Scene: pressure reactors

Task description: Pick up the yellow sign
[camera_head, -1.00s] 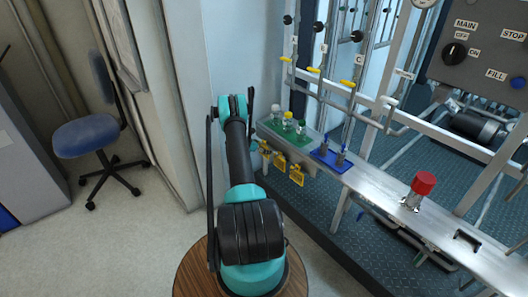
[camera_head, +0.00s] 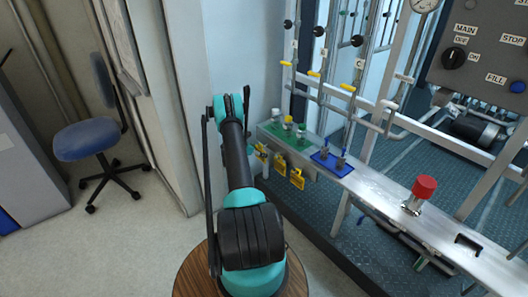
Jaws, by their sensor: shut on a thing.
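Several small yellow signs hang along the front edge of the metal shelf (camera_head: 385,202): a left one (camera_head: 262,152), a middle one (camera_head: 280,166) and a right one (camera_head: 297,178). My black and teal arm rises from the lower middle and bends at its top beside the wall. My gripper (camera_head: 259,154) is small and partly hidden behind the arm, at the left yellow sign. It appears shut on that sign, which is still at the shelf edge. The fingertips are too small to see clearly.
A green tray (camera_head: 276,134) with several small bottles and a blue tray (camera_head: 325,165) with fittings sit on the shelf. A red-capped part (camera_head: 425,188) stands farther right. A blue chair (camera_head: 88,138) stands left. Floor between chair and arm is clear.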

